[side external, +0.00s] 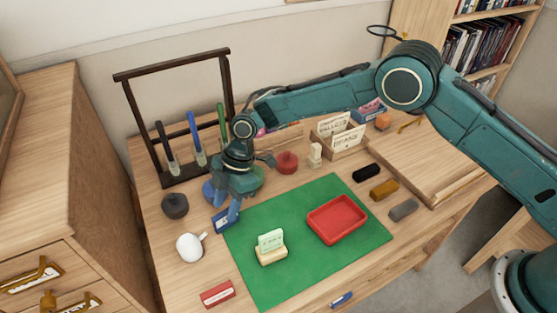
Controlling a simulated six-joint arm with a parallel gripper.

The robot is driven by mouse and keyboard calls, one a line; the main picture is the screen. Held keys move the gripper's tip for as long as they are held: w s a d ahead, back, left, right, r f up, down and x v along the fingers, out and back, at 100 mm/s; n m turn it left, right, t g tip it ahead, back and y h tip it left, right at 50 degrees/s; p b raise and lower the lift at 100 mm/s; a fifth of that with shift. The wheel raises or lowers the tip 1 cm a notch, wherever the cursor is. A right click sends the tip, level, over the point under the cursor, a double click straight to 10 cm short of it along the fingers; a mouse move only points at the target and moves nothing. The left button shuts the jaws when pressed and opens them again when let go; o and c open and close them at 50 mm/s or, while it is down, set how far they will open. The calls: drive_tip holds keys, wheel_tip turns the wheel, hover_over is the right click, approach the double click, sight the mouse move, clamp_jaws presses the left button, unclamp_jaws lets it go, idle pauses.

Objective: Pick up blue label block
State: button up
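A blue block with a pale label (222,221) stands at the left edge of the green mat (290,277). My gripper (234,206) points down right at this block, and its fingers overlap the block in the view. I cannot tell whether the fingers touch the block or how far apart they are. A second small blue piece with a pale mark (341,299) lies at the table's front edge, away from my gripper.
A red tray (337,220) and a cream card holder (271,254) stand on the mat. A white mug (190,247) and a red label block (217,293) are at left. A dark rack (119,100) holding brushes stands behind my gripper. The mat's front is mostly clear.

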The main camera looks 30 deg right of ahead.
sight(225, 212)
drive_tip(key=shift+x, duration=2.35)
drive_tip(key=shift+d, duration=0.1)
drive_tip(key=shift+c, duration=0.2)
clamp_jaws()
